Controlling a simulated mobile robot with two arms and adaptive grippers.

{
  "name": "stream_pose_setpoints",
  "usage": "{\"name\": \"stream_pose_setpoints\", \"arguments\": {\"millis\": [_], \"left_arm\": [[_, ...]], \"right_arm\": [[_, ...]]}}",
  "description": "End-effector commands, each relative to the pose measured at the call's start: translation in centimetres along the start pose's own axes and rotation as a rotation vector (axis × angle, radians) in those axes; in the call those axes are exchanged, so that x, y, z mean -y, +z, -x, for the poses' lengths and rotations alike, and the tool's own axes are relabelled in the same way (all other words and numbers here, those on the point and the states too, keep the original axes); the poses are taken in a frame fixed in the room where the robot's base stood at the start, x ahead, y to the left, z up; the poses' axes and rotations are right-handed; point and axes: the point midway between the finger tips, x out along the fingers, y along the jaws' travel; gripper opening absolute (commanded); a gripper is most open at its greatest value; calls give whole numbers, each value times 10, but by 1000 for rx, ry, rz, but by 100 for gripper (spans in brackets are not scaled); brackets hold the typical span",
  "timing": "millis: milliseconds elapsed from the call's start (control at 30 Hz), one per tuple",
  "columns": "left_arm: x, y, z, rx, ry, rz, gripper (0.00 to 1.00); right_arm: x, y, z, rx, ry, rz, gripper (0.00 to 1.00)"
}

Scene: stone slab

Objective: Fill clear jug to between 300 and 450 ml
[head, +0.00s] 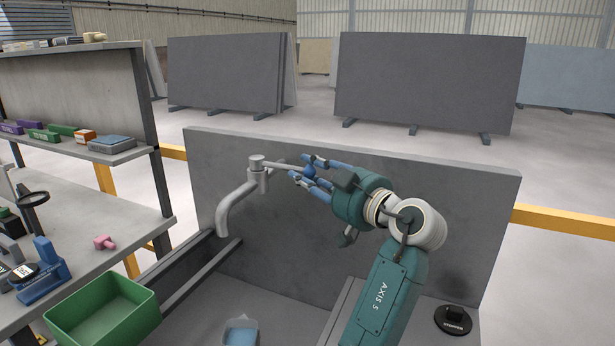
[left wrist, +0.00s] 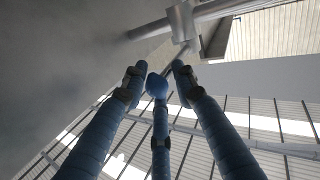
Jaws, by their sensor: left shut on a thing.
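A grey metal tap (head: 256,175) with a downturned spout stands in front of an upright slab. Its thin lever (head: 284,166) points right and ends in a blue knob (head: 309,172). My left gripper (head: 309,174) has its blue fingers closed around the knob end. In the left wrist view the knob (left wrist: 157,84) sits between the fingers, with the tap body (left wrist: 183,22) beyond. A bluish clear jug (head: 240,331) stands below and right of the spout, cut off by the bottom edge. Its marks and level cannot be read. I see no stream at the spout. My right gripper is out of view.
A green bin (head: 103,311) stands at the lower left. A workbench (head: 90,200) holds blue tools and a pink item (head: 104,242). A black round object (head: 453,319) lies at the lower right. A grey slab (head: 430,195) stands close behind my arm.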

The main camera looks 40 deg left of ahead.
Motion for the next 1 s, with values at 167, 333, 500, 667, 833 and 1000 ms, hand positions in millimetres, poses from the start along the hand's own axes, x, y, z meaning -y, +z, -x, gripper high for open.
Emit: {"name": "stream_pose_setpoints", "arguments": {"millis": [167,333,500,667,833,1000], "left_arm": [[-5,-9,0,-18,16,9,44],[-4,-7,0,-14,14,6,44],[-4,-6,0,-13,13,5,44],[-4,-5,6,-12,15,4,44],[-4,-4,33,-10,16,4,44],[-4,-4,60,-11,16,5,44]], "right_arm": [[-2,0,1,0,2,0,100],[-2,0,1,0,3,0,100],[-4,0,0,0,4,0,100],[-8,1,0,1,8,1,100],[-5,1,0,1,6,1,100],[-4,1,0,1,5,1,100]]}}
